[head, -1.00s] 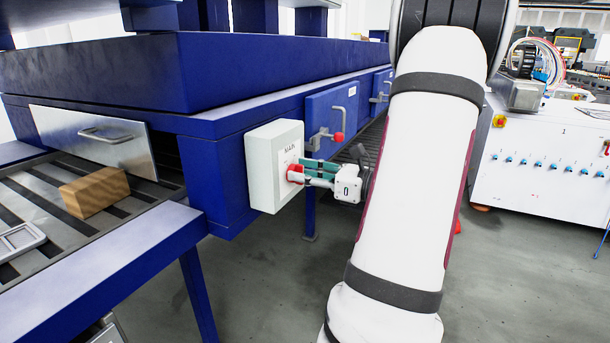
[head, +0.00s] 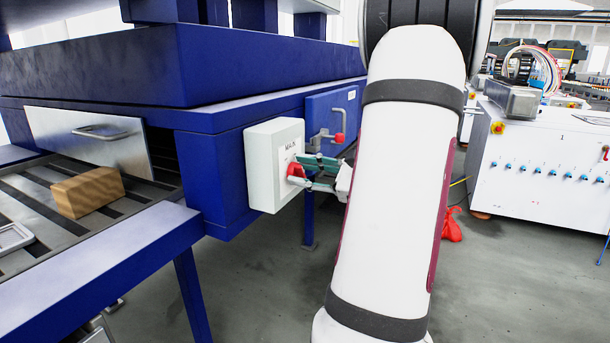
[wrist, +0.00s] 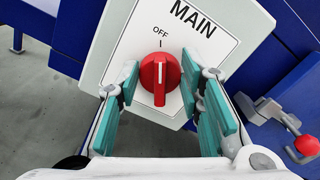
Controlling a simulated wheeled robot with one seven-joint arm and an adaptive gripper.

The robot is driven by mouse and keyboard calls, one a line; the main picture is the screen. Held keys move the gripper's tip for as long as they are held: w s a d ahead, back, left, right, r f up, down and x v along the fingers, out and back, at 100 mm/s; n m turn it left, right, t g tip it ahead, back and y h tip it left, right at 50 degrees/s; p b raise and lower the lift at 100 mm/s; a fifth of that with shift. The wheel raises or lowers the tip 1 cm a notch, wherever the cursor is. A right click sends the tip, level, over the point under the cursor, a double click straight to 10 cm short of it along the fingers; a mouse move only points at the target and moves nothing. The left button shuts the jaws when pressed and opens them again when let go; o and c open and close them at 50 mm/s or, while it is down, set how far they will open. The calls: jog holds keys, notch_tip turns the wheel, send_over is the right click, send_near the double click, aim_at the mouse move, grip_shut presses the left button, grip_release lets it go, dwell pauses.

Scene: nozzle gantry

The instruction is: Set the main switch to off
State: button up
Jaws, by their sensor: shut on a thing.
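The main switch is a red rotary knob (wrist: 160,76) on a pale grey box with a white plate marked MAIN (wrist: 207,38). In the wrist view the knob's bar stands about upright in the picture, and its white line points up toward the tick under the OFF label (wrist: 160,32). In the head view the red knob (head: 295,170) is partly covered by the fingers. My gripper (wrist: 161,82) has its teal fingers on either side of the knob and is shut on it. Any other label around the knob is hidden or not readable.
The switch box (head: 262,165) is fixed to the blue gantry frame. Right of it is a blue door (head: 325,115) with a red-knobbed handle (head: 338,138). A wooden block (head: 88,192) lies on the slatted bed at left. A white cabinet (head: 540,150) stands at far right.

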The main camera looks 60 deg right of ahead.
dwell(0.3)
jog(key=o, duration=1.1)
jog(key=s, duration=1.2)
jog(key=shift+d, duration=0.45)
